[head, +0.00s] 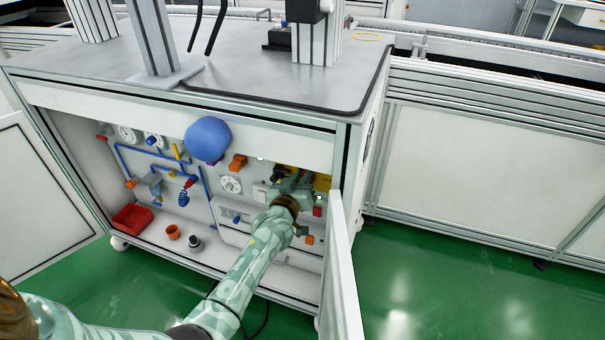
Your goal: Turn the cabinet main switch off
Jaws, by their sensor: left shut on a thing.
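The open cabinet (235,128) under the grey worktop shows its inner panel. My left gripper (297,180) reaches into the right side of the cabinet, against the panel. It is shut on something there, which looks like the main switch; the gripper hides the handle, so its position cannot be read. A yellow plate (322,182) shows just right of the gripper. A small red part (317,211) sits below that plate. My right gripper is not in view.
An open door (343,265) stands close to the right of my left arm. A blue ball (207,139) hangs at the cabinet's upper edge. Blue pipes and gauges fill the left side. A red bin (132,218) and orange cup (173,232) stand on the cabinet floor.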

